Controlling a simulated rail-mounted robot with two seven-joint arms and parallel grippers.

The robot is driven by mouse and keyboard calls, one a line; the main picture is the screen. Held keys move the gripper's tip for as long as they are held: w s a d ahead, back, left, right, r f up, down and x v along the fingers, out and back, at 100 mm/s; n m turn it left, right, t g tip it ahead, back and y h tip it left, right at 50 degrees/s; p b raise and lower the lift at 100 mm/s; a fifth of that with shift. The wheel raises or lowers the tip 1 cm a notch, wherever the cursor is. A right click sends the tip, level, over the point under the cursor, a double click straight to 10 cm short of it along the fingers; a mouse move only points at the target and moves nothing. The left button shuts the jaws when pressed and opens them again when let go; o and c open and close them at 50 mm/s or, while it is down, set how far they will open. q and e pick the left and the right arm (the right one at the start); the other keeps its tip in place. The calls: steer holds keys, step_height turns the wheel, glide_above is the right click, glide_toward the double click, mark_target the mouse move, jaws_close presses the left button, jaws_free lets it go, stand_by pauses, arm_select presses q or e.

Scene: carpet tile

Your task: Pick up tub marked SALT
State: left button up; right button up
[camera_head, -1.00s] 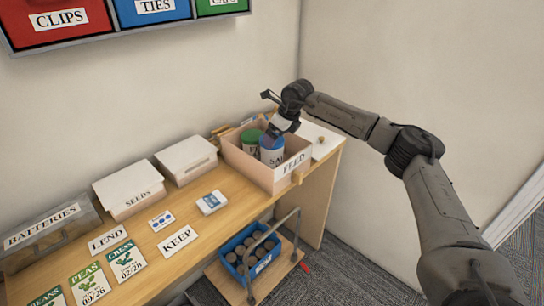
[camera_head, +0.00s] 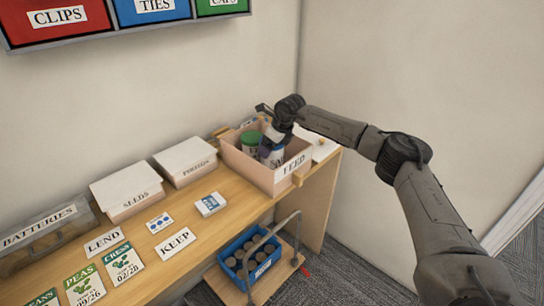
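The SALT tub (camera_head: 277,157) is a white tub with dark lettering, of which only the start "SA" shows. It stands in the open pink box marked FEED (camera_head: 262,177), beside a green-lidded tub (camera_head: 251,141). My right gripper (camera_head: 270,144) reaches down into the box from above. It is at the top of the SALT tub and covers most of its blue lid. The fingers are dark, small and partly hidden, so I cannot tell whether they touch or grip the tub. My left gripper is not in view.
The FEED box stands at the right end of the wooden shelf, by the wall. White boxes marked SEEDS (camera_head: 127,189) and another (camera_head: 187,161) are left of it. A cart with a blue bin (camera_head: 249,252) is below. Seed packets and cards lie at the shelf's front.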

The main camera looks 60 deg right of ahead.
steer(key=c, duration=1.2)
steer(key=shift+r, duration=0.1)
